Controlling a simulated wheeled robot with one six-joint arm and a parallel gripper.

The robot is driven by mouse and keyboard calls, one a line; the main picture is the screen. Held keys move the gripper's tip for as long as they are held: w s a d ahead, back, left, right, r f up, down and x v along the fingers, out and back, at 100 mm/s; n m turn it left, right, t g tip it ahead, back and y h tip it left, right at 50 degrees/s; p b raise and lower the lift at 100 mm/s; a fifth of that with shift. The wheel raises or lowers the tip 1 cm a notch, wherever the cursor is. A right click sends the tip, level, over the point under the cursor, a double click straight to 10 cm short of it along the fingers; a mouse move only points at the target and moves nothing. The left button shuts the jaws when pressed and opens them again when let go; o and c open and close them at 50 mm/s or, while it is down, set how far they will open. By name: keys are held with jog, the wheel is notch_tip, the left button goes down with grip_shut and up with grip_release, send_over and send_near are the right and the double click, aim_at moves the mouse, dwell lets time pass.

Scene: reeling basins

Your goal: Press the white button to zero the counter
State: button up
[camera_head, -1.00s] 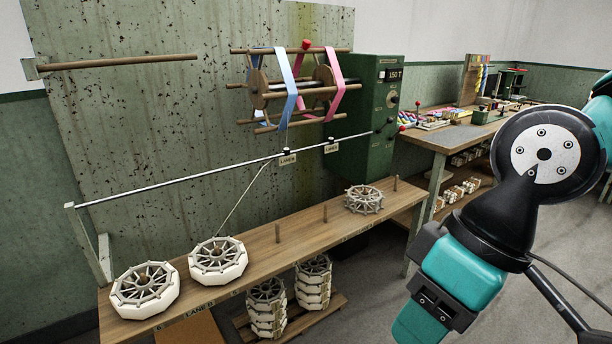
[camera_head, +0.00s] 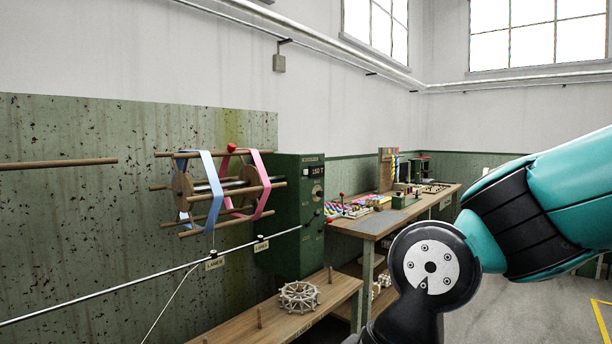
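The green machine cabinet (camera_head: 288,225) stands against the wall at the picture's middle. Its counter display (camera_head: 317,171) near the top of the right-hand face reads about "150 T". A pale round dial or knob (camera_head: 317,190) sits below the display. I cannot make out for sure which small part is the white button. My gripper is not in view; only teal and black links of my arm show at the right, in front of the bench and floor.
A reel frame with a blue skein (camera_head: 212,188) and a pink skein (camera_head: 261,180) sticks out left of the cabinet. A red-tipped lever (camera_head: 329,219) stands out at its right. A wooden bench (camera_head: 255,325) bears a spoked reel (camera_head: 299,297). A cluttered worktable (camera_head: 377,223) stands right.

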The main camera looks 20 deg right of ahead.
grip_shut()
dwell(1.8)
